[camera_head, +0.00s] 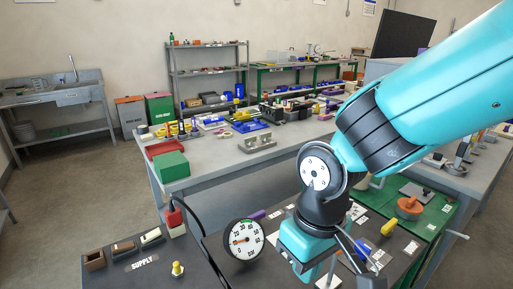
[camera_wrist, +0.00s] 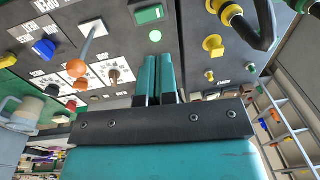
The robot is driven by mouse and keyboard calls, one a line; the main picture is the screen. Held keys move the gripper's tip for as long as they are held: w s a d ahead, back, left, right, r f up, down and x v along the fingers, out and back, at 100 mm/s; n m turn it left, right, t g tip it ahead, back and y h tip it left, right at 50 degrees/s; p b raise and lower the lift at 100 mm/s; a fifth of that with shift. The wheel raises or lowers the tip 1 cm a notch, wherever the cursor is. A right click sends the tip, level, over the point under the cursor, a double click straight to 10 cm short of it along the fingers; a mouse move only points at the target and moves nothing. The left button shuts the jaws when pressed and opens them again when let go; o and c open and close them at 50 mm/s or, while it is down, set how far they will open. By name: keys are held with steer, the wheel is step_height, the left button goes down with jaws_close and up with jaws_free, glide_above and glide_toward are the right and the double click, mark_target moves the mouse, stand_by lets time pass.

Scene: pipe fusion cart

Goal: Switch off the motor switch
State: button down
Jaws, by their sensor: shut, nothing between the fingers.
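My gripper (camera_wrist: 165,78) points at a dark control panel (camera_wrist: 190,70) in the wrist view, its two teal fingers shut together and empty. No readable label marks either as the motor switch.
A yellow knob (camera_wrist: 213,45) and yellow-and-black hose fittings (camera_wrist: 232,14) lie right of the fingers. The head view shows a round gauge (camera_head: 243,239) standing left of my gripper, a SUPPLY label (camera_head: 143,264), and a grey workbench (camera_head: 215,178) behind.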

steer(key=s+d+r+y, duration=0.3)
steer(key=s+d+r, duration=0.4)
steer(key=s+r, duration=0.1)
steer(key=w+a+f+t+h+b, duration=0.1)
steer(key=w+a+f+h+b, duration=0.4)
steer(key=w+a+f, duration=0.6)
steer(key=shift+h, duration=0.4)
steer(key=d+f, duration=0.1)
steer(key=f, duration=0.3)
steer(key=d+f, duration=0.2)
steer(key=f, duration=0.3)
steer(key=d+f+p, duration=0.1)
steer(key=f, duration=0.4)
steer(key=shift+w+d+f, duration=0.15)
steer(key=shift+w+f, duration=0.1)
steer(key=shift+w, duration=0.1)
